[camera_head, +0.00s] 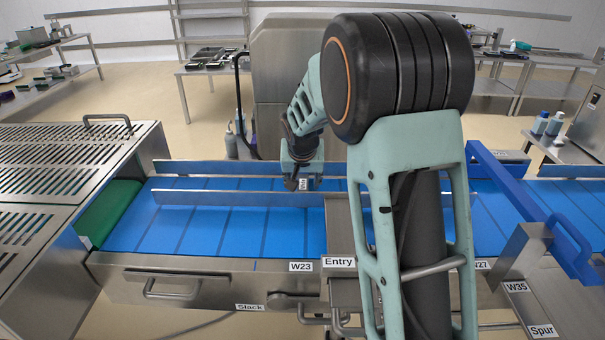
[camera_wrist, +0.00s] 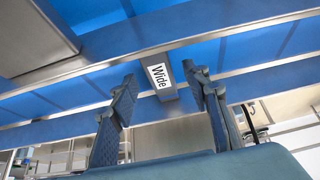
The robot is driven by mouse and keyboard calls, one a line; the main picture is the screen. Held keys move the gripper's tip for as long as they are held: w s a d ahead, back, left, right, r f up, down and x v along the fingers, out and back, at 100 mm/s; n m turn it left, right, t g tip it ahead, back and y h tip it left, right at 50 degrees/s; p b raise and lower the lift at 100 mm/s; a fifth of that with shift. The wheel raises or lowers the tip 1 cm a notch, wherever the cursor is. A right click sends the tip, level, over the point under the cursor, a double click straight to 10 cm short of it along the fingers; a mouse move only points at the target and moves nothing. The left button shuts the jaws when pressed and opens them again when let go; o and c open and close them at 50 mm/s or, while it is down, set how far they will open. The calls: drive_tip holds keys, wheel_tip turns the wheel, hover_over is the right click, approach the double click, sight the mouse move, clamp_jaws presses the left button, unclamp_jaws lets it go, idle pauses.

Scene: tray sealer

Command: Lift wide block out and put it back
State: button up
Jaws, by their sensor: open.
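The wide block (camera_wrist: 159,77) is a grey metal piece with a white label reading "Wide". It sits between two metal rails above the blue belt. In the head view its small label (camera_head: 304,185) shows beside my gripper, and most of the block is hidden there. My gripper (camera_head: 292,183) is over the rails. In the wrist view my gripper (camera_wrist: 159,72) is open, its two blue ridged fingers apart, with the block showing in the gap between their tips. Nothing is held. I cannot tell whether the fingers touch the block.
The blue belt (camera_head: 225,232) runs across the machine, with a long rail (camera_head: 240,198) over it. A metal plate labelled "Entry" (camera_head: 339,262) crosses the belt near my arm. A blue guard arm (camera_head: 510,188) stands at the right. A slotted cover (camera_head: 55,165) stands at the left.

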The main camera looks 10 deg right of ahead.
sight(303, 186)
drive_tip(key=shift+w+d+f, duration=0.1)
drive_tip(key=shift+w+f, duration=0.25)
drive_tip(key=shift+f, duration=0.25)
drive_tip(key=shift+c, duration=0.2)
clamp_jaws()
drive_tip(key=shift+r, duration=0.15)
drive_tip(key=shift+w+r+p, duration=0.15)
drive_tip(key=shift+r+p, duration=0.2)
drive_tip(key=shift+r, duration=0.65)
wheel_tip(303, 186, up, 13)
drive_tip(key=p, duration=0.7)
drive_tip(key=shift+p, duration=0.4)
drive_tip(key=shift+f, duration=0.1)
